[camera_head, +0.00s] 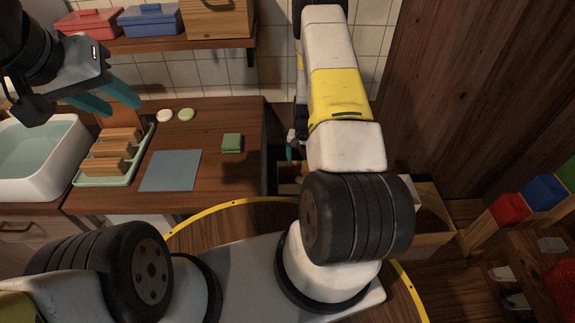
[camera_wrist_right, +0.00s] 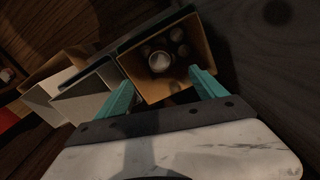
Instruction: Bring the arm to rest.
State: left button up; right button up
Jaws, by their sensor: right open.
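My right arm reaches away from me at the middle right of the head view. Its gripper (camera_head: 289,152) is mostly hidden behind the arm there, with only a teal fingertip showing. In the right wrist view the right gripper (camera_wrist_right: 162,92) has its two teal fingers wide apart, with nothing between them. It points down toward an open cardboard-coloured box (camera_wrist_right: 203,50) holding several round dark items and one pale one.
A wooden counter (camera_head: 235,180) holds a blue-grey mat (camera_head: 170,171), green sponge-like block (camera_head: 232,143), rack (camera_head: 108,180) and white basin (camera_head: 70,165). A shelf (camera_head: 160,43) carries boxes above. Red (camera_head: 509,208) and blue (camera_head: 545,192) bins stand right. Open boxes lie beneath my right arm.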

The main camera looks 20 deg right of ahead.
jog(key=shift+r, duration=2)
